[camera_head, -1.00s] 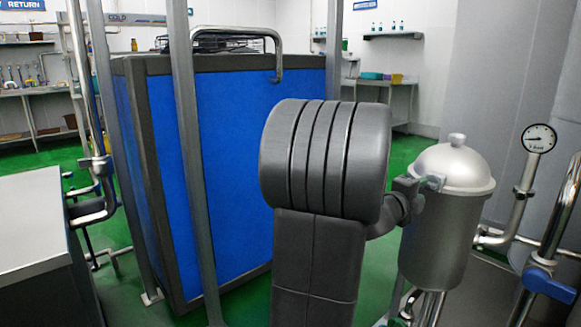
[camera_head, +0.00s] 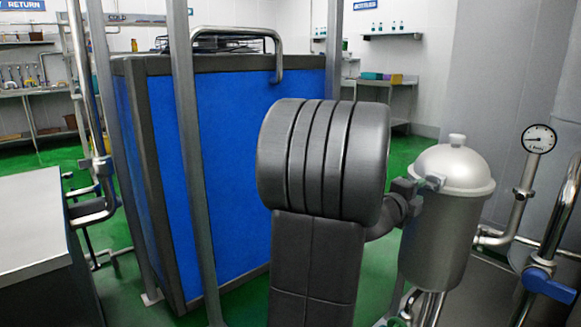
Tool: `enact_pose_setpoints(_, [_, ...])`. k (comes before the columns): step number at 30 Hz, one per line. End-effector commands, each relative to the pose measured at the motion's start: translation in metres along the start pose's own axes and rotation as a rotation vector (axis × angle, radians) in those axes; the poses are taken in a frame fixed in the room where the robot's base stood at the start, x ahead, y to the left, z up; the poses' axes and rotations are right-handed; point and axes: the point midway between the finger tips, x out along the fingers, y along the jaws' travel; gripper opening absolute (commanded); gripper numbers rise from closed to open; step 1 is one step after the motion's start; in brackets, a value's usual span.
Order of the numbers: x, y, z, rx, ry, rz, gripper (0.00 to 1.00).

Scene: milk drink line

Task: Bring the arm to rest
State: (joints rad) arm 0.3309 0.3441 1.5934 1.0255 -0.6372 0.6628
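A large dark grey ribbed joint of my arm (camera_head: 322,160) fills the middle of the head view, with a straight grey link (camera_head: 313,265) of mine below it. My gripper is not in view, so I cannot see whether it is open or holds anything. The joint hides part of the blue panelled unit and the floor behind it.
A blue panelled unit (camera_head: 235,160) with grey edges stands behind the arm. A domed steel vessel (camera_head: 438,230) stands close at right, beside a pressure gauge (camera_head: 539,138) and a blue-handled pipe valve (camera_head: 548,284). A steel-topped counter (camera_head: 35,215) is at left. Green floor shows between them.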

Motion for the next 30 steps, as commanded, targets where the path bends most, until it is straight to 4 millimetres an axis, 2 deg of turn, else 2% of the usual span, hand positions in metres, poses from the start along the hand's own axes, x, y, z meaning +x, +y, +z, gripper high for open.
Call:
enact_pose_setpoints(6, [0.046,0.002,-0.001,-0.001,0.003,-0.001,0.34])
enact_pose_setpoints(8, [0.042,-0.005,0.0,-0.085,-0.001,0.002,0.34])
enact_pose_setpoints(30, [0.041,-0.003,-0.001,-0.869,-0.002,0.003,0.34])
